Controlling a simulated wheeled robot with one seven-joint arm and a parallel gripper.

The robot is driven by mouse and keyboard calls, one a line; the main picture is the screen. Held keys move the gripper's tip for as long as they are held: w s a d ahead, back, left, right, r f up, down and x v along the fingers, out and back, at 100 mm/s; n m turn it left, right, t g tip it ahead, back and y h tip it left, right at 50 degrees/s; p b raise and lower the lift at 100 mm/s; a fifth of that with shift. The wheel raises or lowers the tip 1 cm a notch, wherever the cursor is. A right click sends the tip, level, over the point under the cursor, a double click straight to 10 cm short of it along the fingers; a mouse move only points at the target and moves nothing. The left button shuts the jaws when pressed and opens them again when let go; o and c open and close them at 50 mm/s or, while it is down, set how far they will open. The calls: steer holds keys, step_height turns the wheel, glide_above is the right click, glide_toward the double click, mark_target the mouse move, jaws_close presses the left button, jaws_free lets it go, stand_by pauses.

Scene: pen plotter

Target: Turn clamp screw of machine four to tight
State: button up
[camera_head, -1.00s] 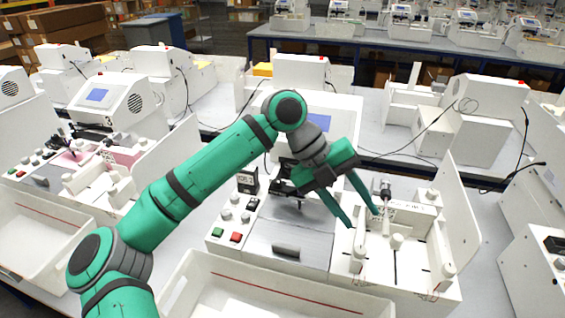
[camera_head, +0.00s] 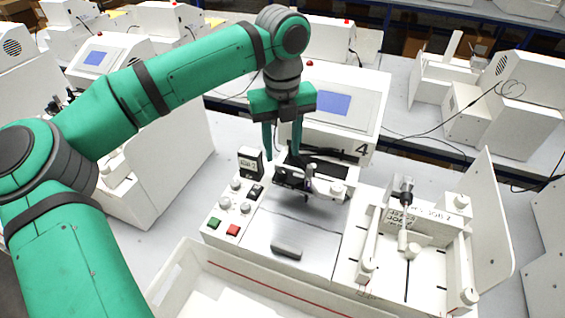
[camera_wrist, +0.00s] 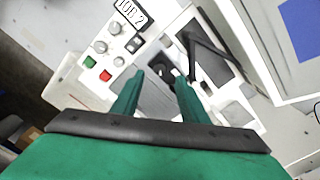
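Machine four (camera_head: 345,128), a white plotter with a blue screen and a "4" label, stands in the middle of the head view. Its dark pen carriage (camera_head: 300,180) sits below the screen; the wrist view also shows it (camera_wrist: 167,72). My gripper (camera_head: 283,154) is above the left end of the carriage, pointing down, with its two green fingers apart. In the wrist view, the open fingers (camera_wrist: 158,78) have the dark carriage parts beyond and between their tips, and I see no contact. I cannot clearly pick out the clamp screw; the fingers partly cover that area.
A control panel with knobs and green and red buttons (camera_head: 233,230) and a "JOB 2" sign (camera_head: 250,162) lie left of the bed. A white fixture (camera_head: 425,235) with a dark-topped part (camera_head: 403,190) stands right. A white tray (camera_head: 190,275) is in front.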

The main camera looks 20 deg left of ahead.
mark_target(282, 170)
steer(key=shift+f, duration=3.05)
jaws_close()
